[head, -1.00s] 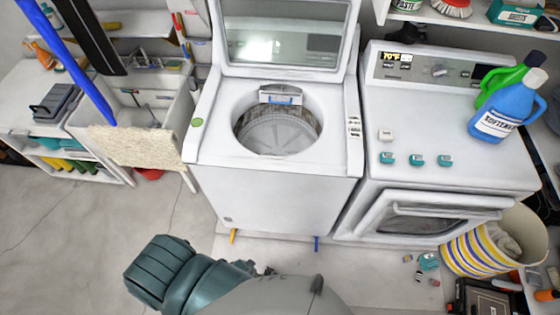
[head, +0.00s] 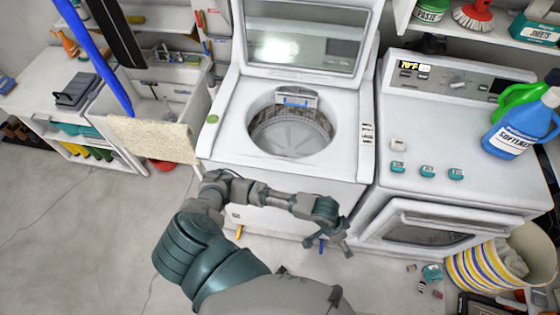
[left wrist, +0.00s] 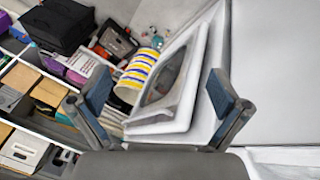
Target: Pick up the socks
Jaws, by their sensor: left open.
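I cannot clearly make out any socks. Small teal and dark pieces (head: 432,274) lie on the floor left of the striped basket (head: 468,272); they are too small to identify. Pale cloth (head: 514,252) shows inside the basket. In the head view my left gripper (head: 342,248) hangs in front of the washer (head: 285,190), left of these pieces. Its fingers are apart and empty in the left wrist view (left wrist: 158,92), where the striped basket (left wrist: 137,76) shows beyond them. My right gripper is not in view.
The dryer (head: 460,195) stands right of the washer, with its front door low down. The washer's lid (head: 305,35) is up. A sink with a beige cloth (head: 152,138) is at the left. Shelves with boxes (left wrist: 40,85) show in the left wrist view.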

